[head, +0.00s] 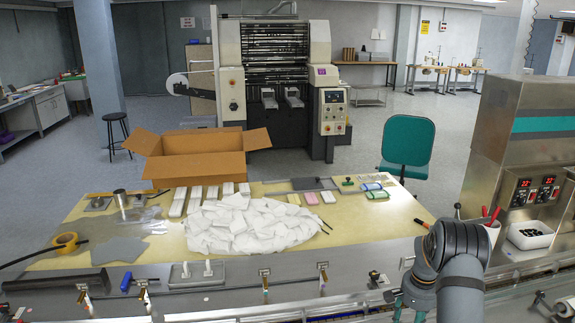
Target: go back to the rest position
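My arm (461,282) rises at the lower right, over the front metal rail of the machine. Its wrist end bends down to the left. A small teal and dark part (413,298) shows just under the wrist; I cannot tell whether it is my gripper or part of the machine. No fingertips can be made out, so whether my gripper is open, shut or holding anything is not visible. The yellow worktable (345,228) lies to the left of my arm, and nothing on it is seen touching the arm.
A heap of white packets (245,224) covers the table's middle, with an open cardboard box (197,155) behind. A metal cabinet with red displays (524,160) stands close on the right, beside a cup with red-handled tools (490,226) and a white tray (529,235).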

